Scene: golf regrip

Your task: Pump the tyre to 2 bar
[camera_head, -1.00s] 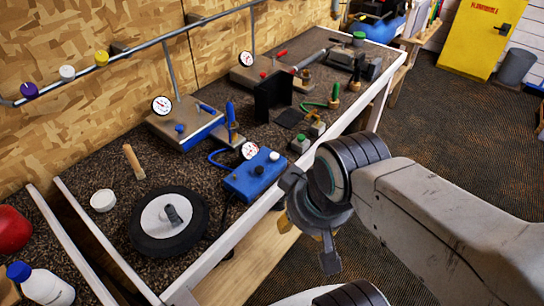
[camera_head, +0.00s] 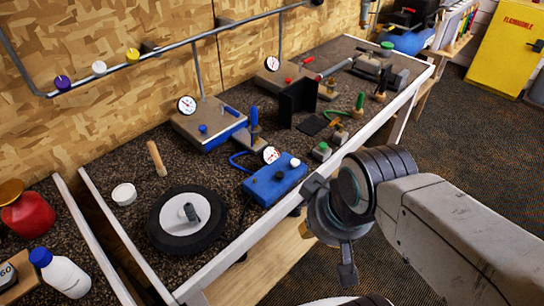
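The black tyre (camera_head: 160,235) lies flat on the dark speckled bench at the left front. It has a white hub with a grey post standing in its middle. A blue box (camera_head: 262,187) with a white button (camera_head: 295,162) sits to its right near the bench's front edge. A round dial gauge (camera_head: 271,155) stands at the box's back; its reading is too small to tell. A dark hose shows between box and tyre; its end is unclear. My gripper (camera_head: 325,232) is outside the bench's front edge, right of the blue box. Its fingers are spread and hold nothing visible.
Behind the blue box are a metal box (camera_head: 208,124) with a gauge and a blue-handled tool (camera_head: 254,125). A black angled block (camera_head: 297,100) stands farther right. A wooden stick (camera_head: 157,158) and white round tub (camera_head: 124,194) are behind the tyre. Open floor lies right of the bench.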

